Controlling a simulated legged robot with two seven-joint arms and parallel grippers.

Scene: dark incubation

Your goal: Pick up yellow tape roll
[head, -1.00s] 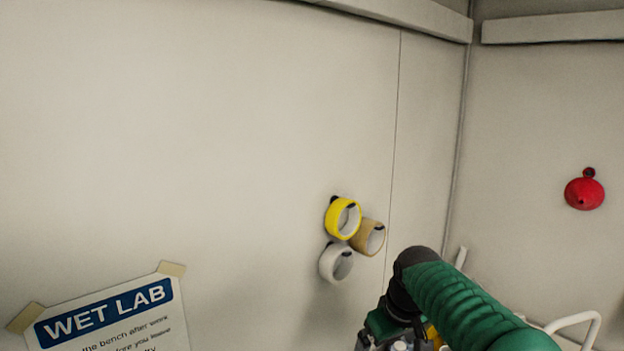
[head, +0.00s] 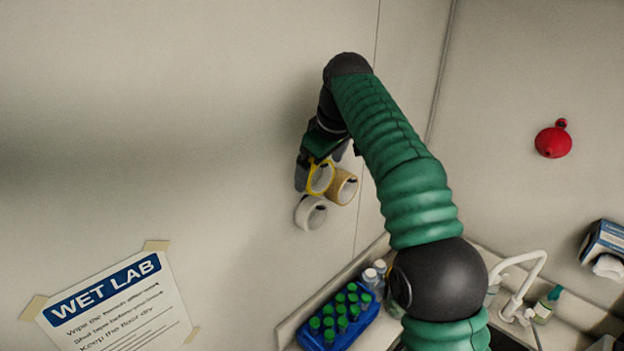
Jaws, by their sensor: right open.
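The yellow tape roll (head: 321,178) hangs on the wall, together with a tan tape roll (head: 343,187) at its right and a white tape roll (head: 310,212) below. My right gripper (head: 318,172) is at the yellow roll, with one dark finger at the roll's left side and another part near its upper right. The gripper is open, and it hides the top of the yellow roll. Whether a finger touches the roll cannot be told. My left gripper is not in view.
A blue rack (head: 338,318) of green-capped tubes stands on the counter below, near a white faucet (head: 517,290). A red round item (head: 553,140) hangs on the right wall. A WET LAB sign (head: 118,305) is taped at lower left. The wall left of the rolls is clear.

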